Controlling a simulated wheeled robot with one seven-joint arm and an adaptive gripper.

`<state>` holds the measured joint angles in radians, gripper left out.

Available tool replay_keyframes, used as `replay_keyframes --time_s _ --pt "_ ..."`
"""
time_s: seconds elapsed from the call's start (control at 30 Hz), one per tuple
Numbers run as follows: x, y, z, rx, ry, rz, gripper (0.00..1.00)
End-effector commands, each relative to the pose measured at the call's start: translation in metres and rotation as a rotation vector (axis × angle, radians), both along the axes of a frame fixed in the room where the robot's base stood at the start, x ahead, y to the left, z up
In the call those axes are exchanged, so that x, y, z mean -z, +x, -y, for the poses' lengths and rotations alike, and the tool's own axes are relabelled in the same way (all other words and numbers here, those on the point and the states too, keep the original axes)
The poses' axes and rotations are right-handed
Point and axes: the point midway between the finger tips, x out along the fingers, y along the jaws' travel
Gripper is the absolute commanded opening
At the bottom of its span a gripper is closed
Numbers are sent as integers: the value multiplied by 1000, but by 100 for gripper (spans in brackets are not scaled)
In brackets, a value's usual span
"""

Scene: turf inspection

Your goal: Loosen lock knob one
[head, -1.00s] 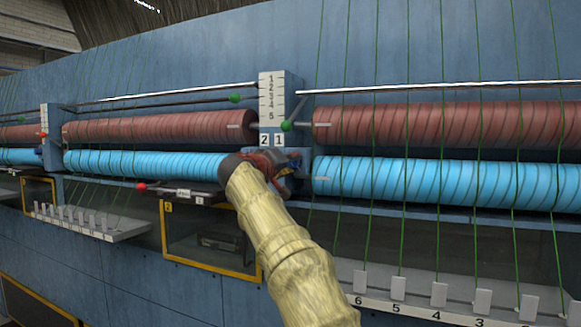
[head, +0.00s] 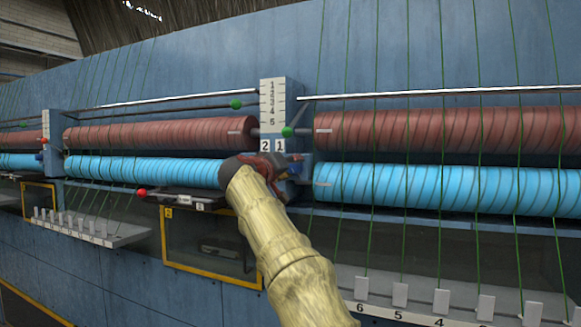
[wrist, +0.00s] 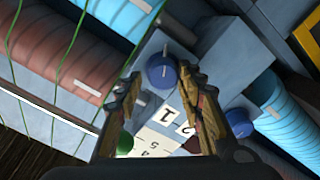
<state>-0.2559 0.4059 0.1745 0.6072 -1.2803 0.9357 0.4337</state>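Lock knob one is the blue round knob (wrist: 162,71) on the grey block in the wrist view, near the printed "1" (wrist: 165,115). My gripper (wrist: 163,80) is open, with one finger on each side of this knob in the picture. Gaps show between the knob and both fingers; I cannot tell how far it stands from the tips in depth. A second blue knob (wrist: 239,122) lies right of the right finger, on the "2" side. In the head view my gripper (head: 284,172) is at the block below the "2 1" labels, and my arm hides part of it.
The scale plate (head: 272,103) stands above the block. A green ball handle (head: 287,132) sits close beside it. Red-brown rollers (head: 420,130) and blue rollers (head: 430,187) with green yarns (head: 407,240) flank the block. A numbered ledge (head: 400,312) lies below right.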

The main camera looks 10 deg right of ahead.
Motion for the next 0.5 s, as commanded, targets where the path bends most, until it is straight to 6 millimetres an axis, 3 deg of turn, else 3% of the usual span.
replay_keyframes --time_s 0.1,0.5 --pt "3 1 0 2 0 -5 47" --pt "5 -2 -3 2 1 -8 47"
